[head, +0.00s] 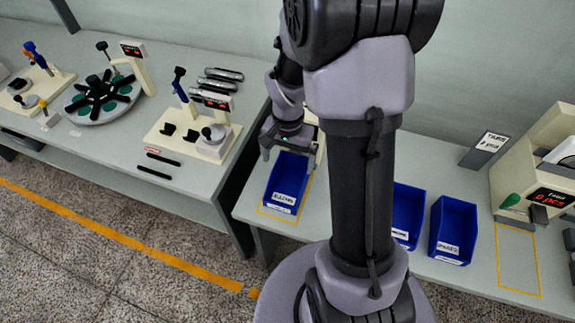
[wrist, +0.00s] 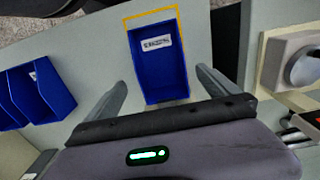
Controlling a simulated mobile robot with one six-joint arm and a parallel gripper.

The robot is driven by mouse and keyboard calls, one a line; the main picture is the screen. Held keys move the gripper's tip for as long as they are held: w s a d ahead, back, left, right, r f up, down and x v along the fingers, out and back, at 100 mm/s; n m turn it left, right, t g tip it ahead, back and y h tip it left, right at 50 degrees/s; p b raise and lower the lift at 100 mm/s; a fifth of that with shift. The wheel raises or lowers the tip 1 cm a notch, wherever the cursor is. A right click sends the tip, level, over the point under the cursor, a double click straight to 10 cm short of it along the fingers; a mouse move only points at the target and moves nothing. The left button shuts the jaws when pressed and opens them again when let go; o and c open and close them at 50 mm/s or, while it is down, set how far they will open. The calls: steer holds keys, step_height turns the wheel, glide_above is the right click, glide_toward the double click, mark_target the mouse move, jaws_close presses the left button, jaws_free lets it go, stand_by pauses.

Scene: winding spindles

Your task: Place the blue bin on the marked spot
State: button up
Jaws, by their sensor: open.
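A blue bin (head: 282,195) with a white label stands upright on the right-hand table's left end, inside a yellow outline (head: 277,217). It also shows in the wrist view (wrist: 158,75), where part of the yellow outline (wrist: 150,14) borders its label end. My gripper (head: 290,158) is open at the bin's back end. In the wrist view the gripper's fingers (wrist: 161,78) are spread on either side of the bin, with gaps. An empty yellow rectangle (head: 519,262) is marked farther right. My arm hides the middle of the table.
Two more blue bins, one (head: 408,212) partly behind my arm and one (head: 453,228) beside it, stand on the same table. A scale-like machine (head: 540,180) is at the right. The left table (head: 110,150) carries fixtures and tools, with a gap between tables.

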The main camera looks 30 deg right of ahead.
steer(key=s+a+r+n+t, duration=0.1)
steer(key=a+r, duration=0.2)
steer(key=r, duration=0.3)
steer(key=s+a+r+n+t, duration=0.1)
steer(key=a+r, duration=0.3)
steer(key=r, duration=0.2)
steer(key=s+a+r+n+t+y, duration=0.2)
steer(key=s+a+r+n+t, duration=0.1)
steer(key=s+a+r, duration=0.6)
steer(key=shift+s+a+r+n+t, duration=0.15)
steer(key=shift+s+r+n+t, duration=0.3)
steer(key=shift+s, duration=0.35)
